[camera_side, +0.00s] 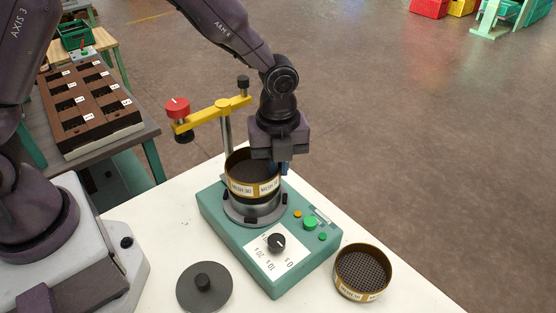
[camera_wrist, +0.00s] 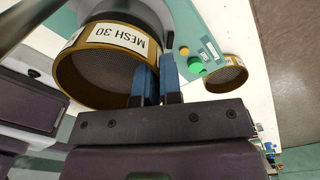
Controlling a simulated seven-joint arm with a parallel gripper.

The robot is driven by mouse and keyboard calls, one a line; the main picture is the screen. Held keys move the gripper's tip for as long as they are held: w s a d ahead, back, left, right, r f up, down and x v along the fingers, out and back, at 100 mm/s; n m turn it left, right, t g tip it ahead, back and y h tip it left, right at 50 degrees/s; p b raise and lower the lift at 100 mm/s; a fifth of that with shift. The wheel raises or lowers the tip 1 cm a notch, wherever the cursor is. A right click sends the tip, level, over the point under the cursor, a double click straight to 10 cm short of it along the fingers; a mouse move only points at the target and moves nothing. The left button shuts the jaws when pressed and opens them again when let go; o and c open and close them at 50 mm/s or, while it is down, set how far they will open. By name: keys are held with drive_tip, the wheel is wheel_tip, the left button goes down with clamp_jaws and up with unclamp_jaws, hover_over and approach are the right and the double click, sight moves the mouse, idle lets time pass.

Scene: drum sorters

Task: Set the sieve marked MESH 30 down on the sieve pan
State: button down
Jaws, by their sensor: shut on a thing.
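The brass-rimmed sieve marked MESH 30 (camera_side: 240,189) is right over the sieve pan (camera_side: 252,209) on the green shaker. It looks level and lined up with the pan; I cannot tell whether it rests fully on it or hangs just above. In the wrist view the sieve (camera_wrist: 72,76) shows its MESH 30 label upside down. My gripper (camera_side: 282,168) is shut on the sieve's wall at its right side, with blue fingertips that also show in the wrist view (camera_wrist: 158,85). The pan is mostly hidden under the sieve.
The green shaker (camera_side: 285,275) has a dial, buttons and a yellow clamp arm (camera_side: 212,112) on a post behind the sieve. A second sieve (camera_side: 362,272) stands on the white table at right; its label is too small to read surely. A dark lid (camera_side: 204,290) lies in front.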

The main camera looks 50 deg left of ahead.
drive_tip(key=shift+f, duration=1)
drive_tip(key=c, duration=1.2)
unclamp_jaws()
wheel_tip(320, 180, up, 13)
